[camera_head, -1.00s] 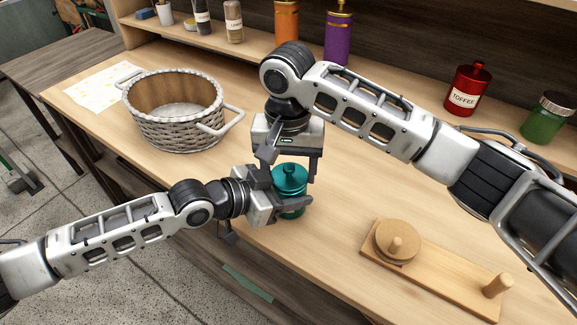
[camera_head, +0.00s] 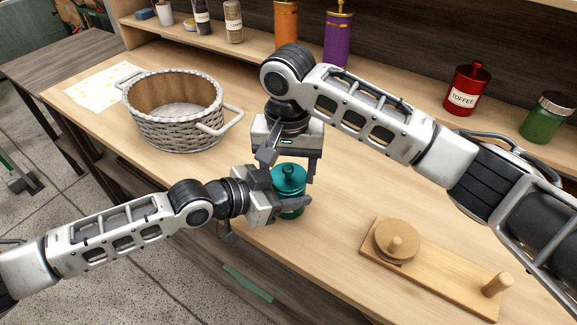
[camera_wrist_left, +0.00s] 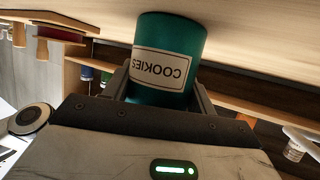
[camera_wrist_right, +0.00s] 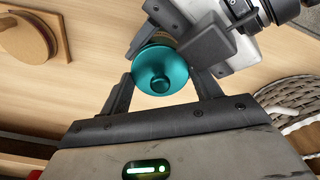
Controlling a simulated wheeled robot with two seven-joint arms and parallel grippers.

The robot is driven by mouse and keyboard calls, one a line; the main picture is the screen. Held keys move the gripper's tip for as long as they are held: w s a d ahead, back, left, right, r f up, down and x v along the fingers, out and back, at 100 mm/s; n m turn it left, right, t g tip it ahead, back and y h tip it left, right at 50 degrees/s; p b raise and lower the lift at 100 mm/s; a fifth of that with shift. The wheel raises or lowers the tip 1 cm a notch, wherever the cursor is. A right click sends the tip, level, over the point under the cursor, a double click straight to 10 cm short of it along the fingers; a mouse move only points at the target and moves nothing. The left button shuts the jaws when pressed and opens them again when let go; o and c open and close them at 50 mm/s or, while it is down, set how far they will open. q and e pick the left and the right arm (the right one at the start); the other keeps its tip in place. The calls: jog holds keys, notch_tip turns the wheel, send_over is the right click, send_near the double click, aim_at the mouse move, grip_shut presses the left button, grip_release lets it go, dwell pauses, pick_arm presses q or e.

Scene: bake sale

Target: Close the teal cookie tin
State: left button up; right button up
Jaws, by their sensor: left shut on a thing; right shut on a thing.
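The teal cookie tin (camera_head: 291,211) stands upright near the front edge of the wooden counter. Its "COOKIES" label shows upside down in the left wrist view (camera_wrist_left: 160,68). My left gripper (camera_head: 284,197) reaches in from the left, low, and is shut around the tin's body. The teal lid (camera_head: 289,180) with its round knob sits on top. My right gripper (camera_head: 290,167) comes from above and is shut on the lid; the right wrist view shows the lid (camera_wrist_right: 160,70) between its fingers. The fingers partly hide the seam, so I cannot tell whether the lid is fully seated.
A wicker basket (camera_head: 178,132) stands to the left behind the grippers. A wooden board (camera_head: 440,283) with a disc and pegs lies at the right front. A red toffee tin (camera_head: 466,88) and a green jar (camera_head: 546,118) stand at the back right. The counter's middle right is clear.

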pick_arm(q)
jog(key=shift+w+a+r, duration=0.25)
jog(key=shift+w+a, duration=0.1)
jog(key=shift+w, duration=0.2)
pick_arm(e)
jog(key=shift+s+a+f+g, duration=0.1)
jog(key=shift+s+f+g, duration=0.2)
jog(key=shift+s+f, duration=0.3)
jog(key=o, duration=0.6)
jog(key=shift+r, duration=0.1)
pick_arm(q)
jog(key=shift+f, duration=0.1)
pick_arm(e)
notch_tip(320, 180, up, 4)
jog(key=shift+f, duration=0.2)
pick_arm(q)
jog(key=shift+s+f, duration=0.15)
jog(key=shift+f, duration=0.1)
pick_arm(e)
jog(key=shift+w+r, duration=0.15)
jog(key=shift+r, duration=0.25)
pick_arm(q)
jog(key=shift+s, duration=0.1)
pick_arm(e)
jog(key=c, duration=1.2)
jog(key=shift+w, duration=0.1)
